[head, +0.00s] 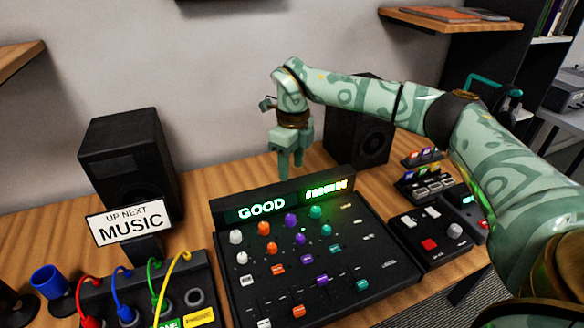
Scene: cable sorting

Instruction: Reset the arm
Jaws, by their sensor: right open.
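My right arm reaches in from the right, and my right gripper (291,165) hangs down behind the mixer console's display. It is open and I see nothing between its fingers. The mixer console (290,255) has several coloured knobs and sliders, and its display reads "GOOD". My left gripper is not in view.
A black speaker (125,165) stands at the left, and another speaker (372,140) stands close behind my right gripper. A "MUSIC" sign (130,222) stands before the left speaker. A blue cup (50,283) and a button panel (432,238) flank the consoles. Bare table (205,185) shows between the speakers.

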